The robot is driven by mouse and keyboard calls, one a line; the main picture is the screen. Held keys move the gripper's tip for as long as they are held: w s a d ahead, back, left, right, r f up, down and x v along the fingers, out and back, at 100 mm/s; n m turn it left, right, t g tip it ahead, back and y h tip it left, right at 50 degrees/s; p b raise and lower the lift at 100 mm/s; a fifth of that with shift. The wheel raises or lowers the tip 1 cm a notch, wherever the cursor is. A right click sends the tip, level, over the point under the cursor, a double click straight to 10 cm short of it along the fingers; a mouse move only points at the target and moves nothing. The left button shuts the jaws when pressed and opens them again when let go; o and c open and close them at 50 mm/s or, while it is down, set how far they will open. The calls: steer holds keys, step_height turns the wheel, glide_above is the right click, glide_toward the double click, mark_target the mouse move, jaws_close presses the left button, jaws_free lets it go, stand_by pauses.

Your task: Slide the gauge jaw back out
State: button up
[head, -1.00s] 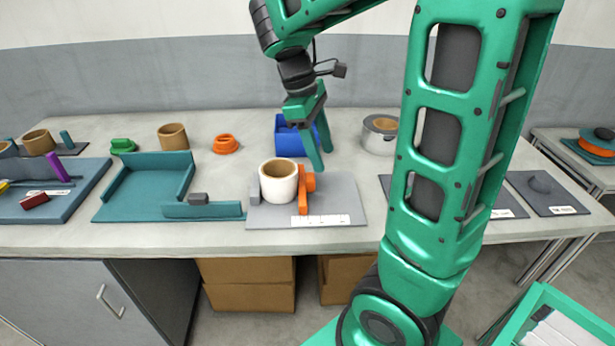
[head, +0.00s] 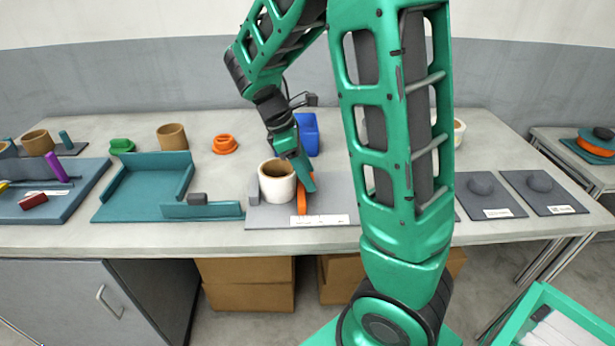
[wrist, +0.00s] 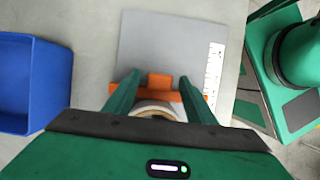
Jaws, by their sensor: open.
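The gauge is a grey plate (head: 340,205) with a white scale strip (head: 320,220), a small fixed grey jaw (head: 254,187) and an orange sliding jaw (head: 303,203). A cream roll with a tan core (head: 276,184) stands between the two jaws. My gripper (head: 306,182) is low over the orange jaw, just right of the roll, and partly hides it. In the wrist view my gripper (wrist: 159,80) is open. Its fingers lie to either side of the orange jaw's knob (wrist: 159,81), with the jaw's bar crossing beneath them. I cannot tell whether they touch it.
A blue bin (head: 308,135) stands behind the gauge. A teal tray (head: 140,192) and a small teal ledge (head: 215,210) are to the left. An orange piece (head: 225,145) and a brown ring (head: 172,137) stand farther back.

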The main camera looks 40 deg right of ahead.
steer(key=shift+x, duration=0.9)
